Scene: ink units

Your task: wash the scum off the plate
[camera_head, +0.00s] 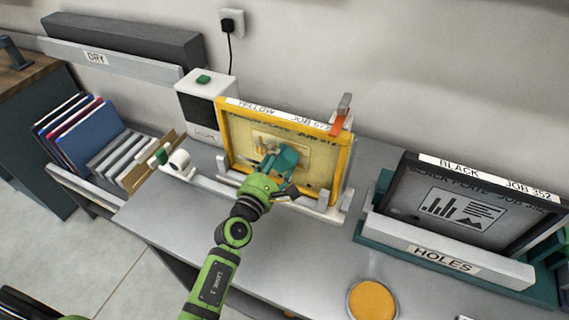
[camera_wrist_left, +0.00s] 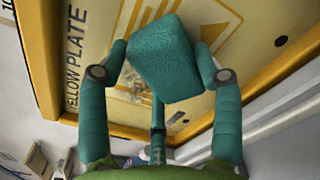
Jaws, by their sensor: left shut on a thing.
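The yellow plate (camera_head: 237,150), a yellow-framed panel with a "YELLOW JOB" label, stands leaning back in a white holder on the bench. My left gripper (camera_head: 275,174) is in front of its middle, shut on a teal sponge (camera_head: 285,158). Pale printing and smudges show around the sponge; scum is hard to tell from print. My right gripper is not in view.
A black plate (camera_head: 405,185) stands in a rack labelled "HOLES" (camera_head: 440,257) at the right. A round orange pad (camera_head: 371,300) lies in front. A white box with a green button (camera_head: 203,98) and a rack of folders (camera_head: 88,135) stand left.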

